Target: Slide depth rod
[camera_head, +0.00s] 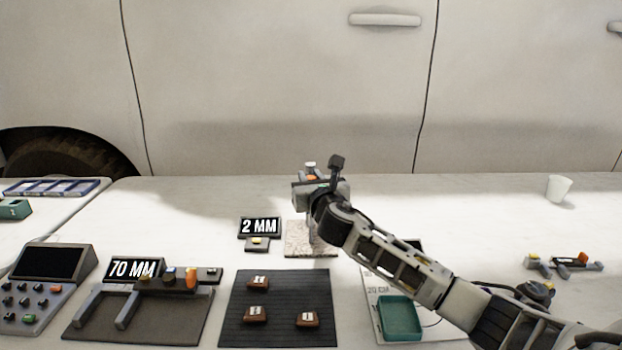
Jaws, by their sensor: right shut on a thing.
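My right gripper (314,190) is above the back of a speckled stone plate (312,243). It is shut on a small upright piece with a pale top (310,165) and an orange part, which seems to be the depth rod. My gripper and wrist hide most of this piece, and I cannot tell whether its lower end touches the plate. A display (259,227) reading "2 MM" stands left of the plate, with a small grey block with a yellow button in front of it. My left gripper is not in view.
Left are a "70 MM" display (132,269), a caliper-like tool with an orange slider (191,278), and a button console (37,277). A dark ribbed mat (238,327) holds 3 brown pieces. A green tray (400,319) lies under my right arm. A white cup (558,188) stands back right.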

